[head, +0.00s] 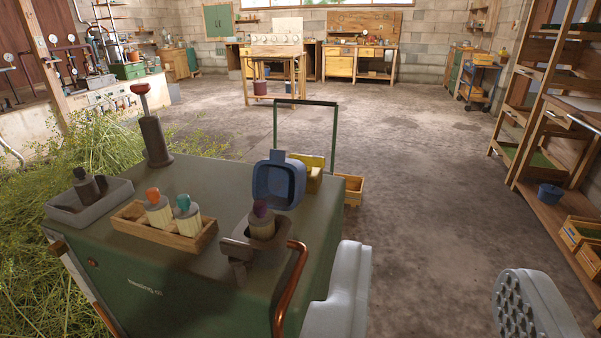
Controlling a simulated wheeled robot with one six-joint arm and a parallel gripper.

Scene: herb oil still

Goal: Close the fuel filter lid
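A green cabinet (150,285) labelled "heating oil" stands at the front left. A blue square lid (280,182), seemingly the fuel filter lid, stands raised on its right part with its hollow inside facing me.
On the cabinet stand a wooden tray (202,241) with two cartridges, a grey tray (62,214) with a dark plug, and a red-topped post (154,138). A copper pipe (291,285) rises at its front. Shelves (540,140) stand right. The middle floor is clear.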

